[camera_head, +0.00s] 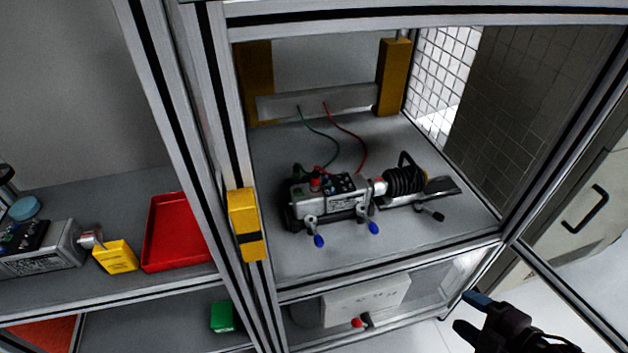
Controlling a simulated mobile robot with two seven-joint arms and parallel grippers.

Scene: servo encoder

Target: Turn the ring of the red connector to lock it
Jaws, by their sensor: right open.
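A servo unit (345,203) lies on the grey floor of the framed cabinet, clamped by blue-tipped toggle clamps (373,227). The red connector (315,184) sits on top of its left end. A red cable (352,134) runs from the rear bar towards it; the ring is too small to make out. A green connector (298,169) is just behind, with a green cable (318,133). My right gripper (471,314) is open and empty at the lower right, outside the cabinet and well apart from the connector. My left gripper is not in view.
Aluminium posts (186,120) frame the cabinet opening, with a yellow block (245,224) on the left post. A black coupling (404,181) extends right of the servo. Left are a red tray (178,232), a yellow box (116,256) and another servo (40,251). An open door frame (575,300) stands right.

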